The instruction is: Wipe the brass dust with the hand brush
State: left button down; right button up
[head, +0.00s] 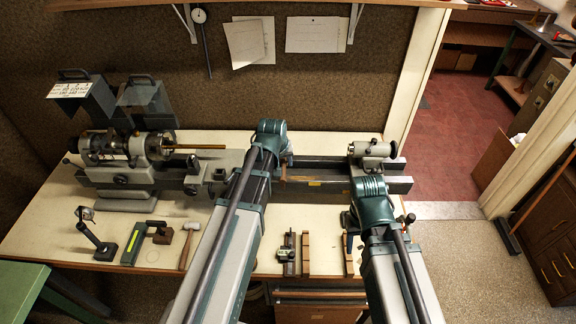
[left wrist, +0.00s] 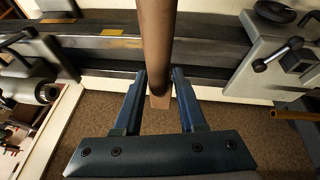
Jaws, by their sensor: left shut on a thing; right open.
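My left gripper (left wrist: 158,82) is shut on the brown handle of the hand brush (left wrist: 157,40), which stands between its two blue fingers in the left wrist view. In the head view, a little of the brown brush (head: 284,160) shows beside my left arm's wrist, over the lathe bed; I cannot make out bristles. A small flat yellow patch (head: 314,183) lies on the front of the lathe bed, and also shows in the left wrist view (left wrist: 120,43). I cannot tell whether it is brass dust or a label. My right gripper (head: 350,222) is open, mostly hidden by its own arm, near the bench's front edge.
The lathe headstock (head: 130,150) with a brass rod (head: 200,146) is at the left, the tailstock (head: 372,151) at the right. A hammer (head: 189,240), a lamp-like stand (head: 98,238) and wooden strips (head: 306,253) lie along the front. Bare bench (head: 50,225) shows at the left.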

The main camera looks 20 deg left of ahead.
pick_arm(q)
jog(key=shift+f, duration=0.15)
jog(key=shift+a+f, duration=0.1)
jog(key=shift+f, duration=0.05)
jog(key=shift+s+b, duration=0.1)
jog(key=shift+b, duration=0.3)
